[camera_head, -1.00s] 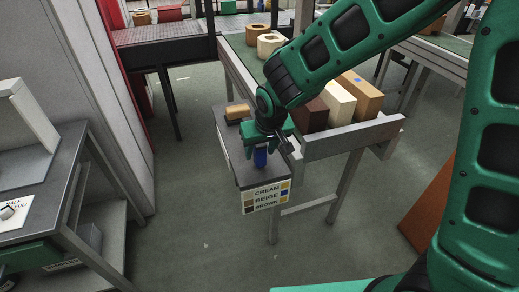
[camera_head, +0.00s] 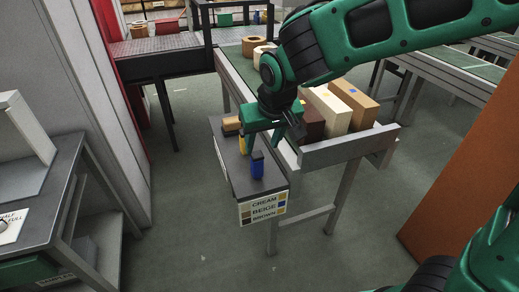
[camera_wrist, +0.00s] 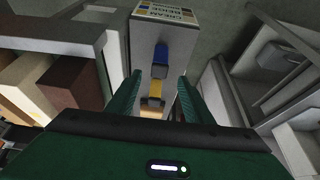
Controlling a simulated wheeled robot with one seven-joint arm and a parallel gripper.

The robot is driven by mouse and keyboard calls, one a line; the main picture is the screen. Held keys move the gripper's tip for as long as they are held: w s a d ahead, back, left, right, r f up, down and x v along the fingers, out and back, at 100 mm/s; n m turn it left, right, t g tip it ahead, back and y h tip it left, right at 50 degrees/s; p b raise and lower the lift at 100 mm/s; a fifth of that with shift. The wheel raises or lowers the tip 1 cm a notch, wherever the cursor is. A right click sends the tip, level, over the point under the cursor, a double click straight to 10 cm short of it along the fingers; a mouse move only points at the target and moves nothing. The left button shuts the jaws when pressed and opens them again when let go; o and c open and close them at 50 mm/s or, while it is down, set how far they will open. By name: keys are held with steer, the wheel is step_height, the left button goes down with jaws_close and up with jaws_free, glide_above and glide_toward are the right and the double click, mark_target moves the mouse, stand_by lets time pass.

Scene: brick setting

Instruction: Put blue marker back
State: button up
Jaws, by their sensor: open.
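The blue marker (camera_head: 257,165) stands upright on the dark top of a narrow stand (camera_head: 262,187), near its labelled front end. It also shows in the wrist view (camera_wrist: 161,58), beyond the fingertips and apart from them. A yellow marker (camera_head: 243,143) stands behind it, partly hidden by my gripper in the head view. My gripper (camera_wrist: 158,92) is open and empty. Its two green fingers appear on either side of the yellow marker in the wrist view; I cannot tell if they touch it. In the head view my gripper (camera_head: 262,130) is above and behind the blue marker.
A tan block (camera_head: 232,124) lies at the stand's far end. The front label (camera_head: 264,208) reads CREAM, BEIGE, BROWN. A conveyor to the right holds brown, cream (camera_head: 326,108) and tan bricks. A grey table (camera_head: 45,190) stands at left. Open floor lies in front.

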steer(key=shift+s+d+r, duration=0.1)
steer(key=shift+s+r, duration=0.1)
steer(key=shift+r, duration=0.25)
steer(key=s+d+m+g+h, duration=0.1)
steer(key=s+d+m, duration=0.1)
steer(key=d, duration=0.9)
steer(key=s+d+m+g+h, duration=0.1)
steer(key=s+d+m, duration=0.15)
steer(key=d, duration=0.95)
steer(key=s+d+m+g, duration=0.1)
steer(key=s+d+m, duration=0.1)
steer(key=s+d, duration=0.4)
steer(key=s+d+f+m+g, duration=0.1)
steer(key=s+d+m, duration=0.2)
steer(key=s+d, duration=0.4)
steer(key=s, duration=0.6)
steer(key=shift+s+y, duration=0.3)
steer(key=shift+y, duration=0.1)
